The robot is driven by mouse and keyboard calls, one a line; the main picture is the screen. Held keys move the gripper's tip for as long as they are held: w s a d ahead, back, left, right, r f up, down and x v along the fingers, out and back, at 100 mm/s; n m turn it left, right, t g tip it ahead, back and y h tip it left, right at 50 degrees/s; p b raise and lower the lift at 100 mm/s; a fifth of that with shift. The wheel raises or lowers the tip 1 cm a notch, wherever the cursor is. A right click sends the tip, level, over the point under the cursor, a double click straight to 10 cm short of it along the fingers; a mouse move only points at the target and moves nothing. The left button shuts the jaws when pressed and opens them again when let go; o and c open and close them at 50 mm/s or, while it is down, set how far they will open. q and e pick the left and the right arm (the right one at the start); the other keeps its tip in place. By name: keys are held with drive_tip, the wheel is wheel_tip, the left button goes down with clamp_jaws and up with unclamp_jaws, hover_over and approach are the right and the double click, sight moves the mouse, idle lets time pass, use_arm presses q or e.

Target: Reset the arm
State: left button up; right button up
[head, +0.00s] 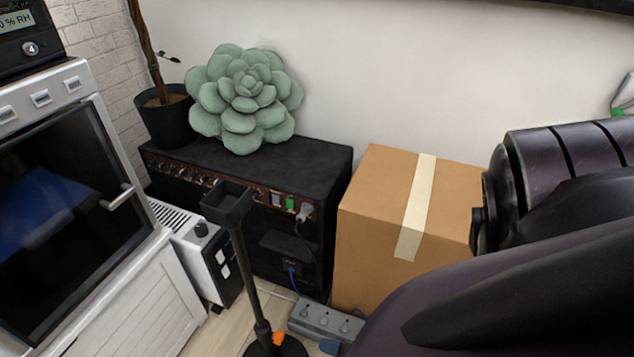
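A large dark purple-black arm link of mine fills the right and lower right of the head view. It hides part of the cardboard box and the floor there. Neither of my grippers shows in this view, and the left arm is not in sight. I cannot see whether anything is held.
A taped cardboard box (385,215) stands by the wall beside a black amplifier (310,165) bearing a green succulent cushion (243,100) and a potted plant (168,118). A black stand (245,265), power strip (325,322), white heater (195,245) and oven cabinet (75,210) crowd the floor.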

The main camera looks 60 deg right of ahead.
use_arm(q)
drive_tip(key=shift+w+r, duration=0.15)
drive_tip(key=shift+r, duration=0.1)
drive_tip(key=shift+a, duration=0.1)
use_arm(e)
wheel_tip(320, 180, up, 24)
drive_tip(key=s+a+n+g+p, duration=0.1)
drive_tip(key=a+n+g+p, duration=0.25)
drive_tip(key=p, duration=1.05)
use_arm(q)
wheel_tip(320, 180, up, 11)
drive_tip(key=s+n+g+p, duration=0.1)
drive_tip(key=p, duration=0.7)
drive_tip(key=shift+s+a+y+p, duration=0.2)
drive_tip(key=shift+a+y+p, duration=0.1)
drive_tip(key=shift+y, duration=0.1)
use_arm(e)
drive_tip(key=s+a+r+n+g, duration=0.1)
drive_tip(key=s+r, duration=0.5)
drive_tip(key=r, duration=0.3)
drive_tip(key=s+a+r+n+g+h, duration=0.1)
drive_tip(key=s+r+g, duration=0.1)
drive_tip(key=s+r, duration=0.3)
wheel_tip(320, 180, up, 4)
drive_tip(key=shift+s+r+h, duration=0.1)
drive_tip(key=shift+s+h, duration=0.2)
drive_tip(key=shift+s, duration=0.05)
